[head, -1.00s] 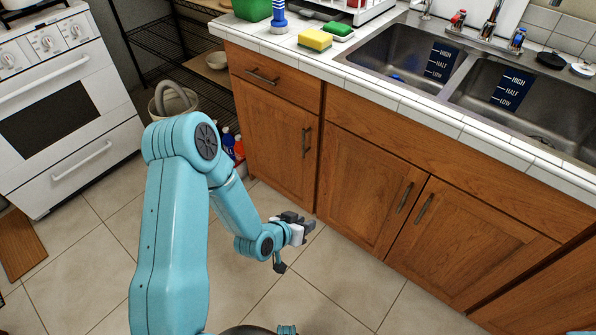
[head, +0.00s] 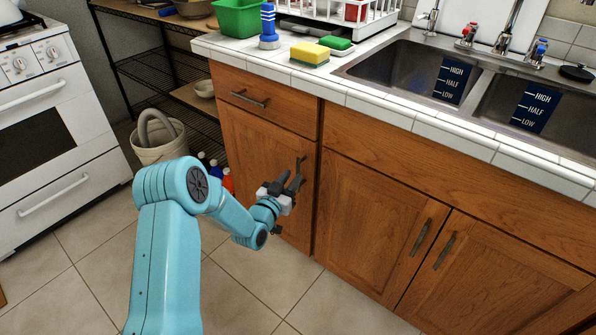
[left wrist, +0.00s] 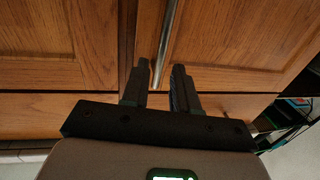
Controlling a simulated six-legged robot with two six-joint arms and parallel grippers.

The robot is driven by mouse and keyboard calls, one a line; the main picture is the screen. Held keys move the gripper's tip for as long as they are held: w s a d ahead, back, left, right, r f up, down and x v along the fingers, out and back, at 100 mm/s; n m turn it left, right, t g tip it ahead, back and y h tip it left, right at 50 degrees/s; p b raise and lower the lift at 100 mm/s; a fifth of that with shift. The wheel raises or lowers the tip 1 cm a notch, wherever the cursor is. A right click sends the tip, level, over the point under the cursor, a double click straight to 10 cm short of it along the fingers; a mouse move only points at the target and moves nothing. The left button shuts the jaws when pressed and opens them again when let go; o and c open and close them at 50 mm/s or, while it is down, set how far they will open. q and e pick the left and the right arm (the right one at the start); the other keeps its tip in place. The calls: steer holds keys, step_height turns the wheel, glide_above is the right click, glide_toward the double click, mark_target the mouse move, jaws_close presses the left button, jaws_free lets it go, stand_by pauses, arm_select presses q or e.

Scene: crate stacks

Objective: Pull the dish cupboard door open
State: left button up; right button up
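The wooden cupboard door (head: 245,150) under the drawer, left of the sink, is shut. I take it as the dish cupboard door. Its upright dark metal handle (head: 302,162) is near the door's right edge, its lower part hidden behind my fingers. My left gripper (head: 288,181) is in front of this handle, fingers apart and empty. In the left wrist view the metal handle (left wrist: 167,38) runs down to the gap between the open fingers (left wrist: 159,80). I cannot tell whether it lies fully between them. My right gripper is out of view.
A drawer with its own handle (head: 249,98) is above the door. Two sink cupboard doors with handles (head: 445,250) are to the right. A white bucket (head: 160,150) and bottles (head: 227,180) stand left of the cupboard. The tiled floor (head: 260,275) in front is clear.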

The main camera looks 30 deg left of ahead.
mark_target(297, 171)
arm_select(q)
steer(key=shift+w+a, duration=0.15)
steer(key=shift+w, duration=1.05)
steer(key=shift+w+a, duration=0.1)
steer(key=shift+w, duration=1.05)
jaws_close()
